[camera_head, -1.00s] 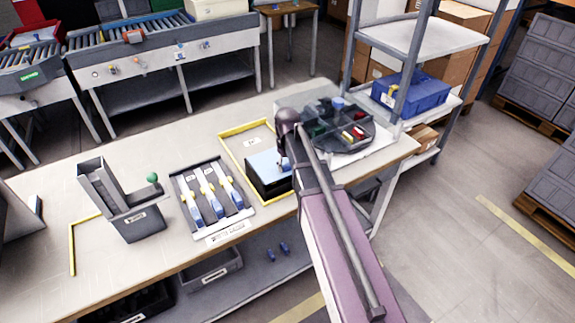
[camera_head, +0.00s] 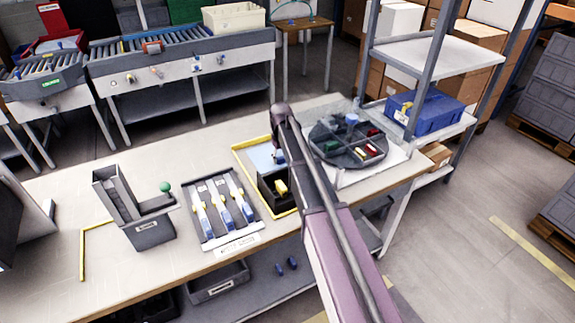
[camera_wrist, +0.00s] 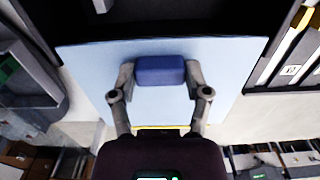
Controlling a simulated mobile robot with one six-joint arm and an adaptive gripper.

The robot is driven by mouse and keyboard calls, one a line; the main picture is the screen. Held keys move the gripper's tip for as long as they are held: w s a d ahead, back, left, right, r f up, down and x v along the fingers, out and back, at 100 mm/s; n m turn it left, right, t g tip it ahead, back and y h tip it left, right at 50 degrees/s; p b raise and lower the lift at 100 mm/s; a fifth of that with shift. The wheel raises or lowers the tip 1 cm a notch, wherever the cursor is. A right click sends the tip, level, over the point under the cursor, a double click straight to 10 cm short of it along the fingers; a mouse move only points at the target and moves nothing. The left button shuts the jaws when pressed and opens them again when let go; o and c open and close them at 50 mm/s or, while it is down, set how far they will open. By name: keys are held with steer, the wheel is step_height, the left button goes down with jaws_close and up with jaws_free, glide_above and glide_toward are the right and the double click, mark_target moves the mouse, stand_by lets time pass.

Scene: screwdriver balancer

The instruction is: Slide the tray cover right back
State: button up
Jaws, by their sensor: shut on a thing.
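The tray cover (camera_head: 258,157) is a light blue flat plate with a blue block handle (camera_wrist: 160,69) on top. My gripper (camera_wrist: 160,76) is shut on this handle, with one finger at each side. In the wrist view the cover (camera_wrist: 90,78) spreads out flat around the handle. In the head view the black tray (camera_head: 267,195) stands on the table at the near side of the cover, its top open at least in part. A yellow thing (camera_head: 281,187) shows inside it. My arm hides the right part of the tray and cover.
A yellow frame (camera_head: 240,165) borders the tray's place on the table. A rack with several blue-and-white tools (camera_head: 222,208) is at the left. A round dark compartment tray (camera_head: 345,155) is close at the right. A grey holder (camera_head: 150,232) stands further left.

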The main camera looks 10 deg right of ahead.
steer(key=o, duration=1.3)
steer(key=shift+w, duration=0.1)
steer(key=shift+o, duration=0.2)
steer(key=s+d, duration=0.4)
steer(key=s, duration=0.9)
step_height(320, 180, up, 14)
steer(key=p, duration=1.4)
steer(key=s+f+m+b, duration=0.1)
steer(key=s+f+b, duration=0.2)
steer(key=s, duration=0.5)
steer(key=s+f+m+b, duration=0.2)
steer(key=s+f+b, duration=0.2)
steer(key=s, duration=0.4)
steer(key=shift+m, duration=0.3)
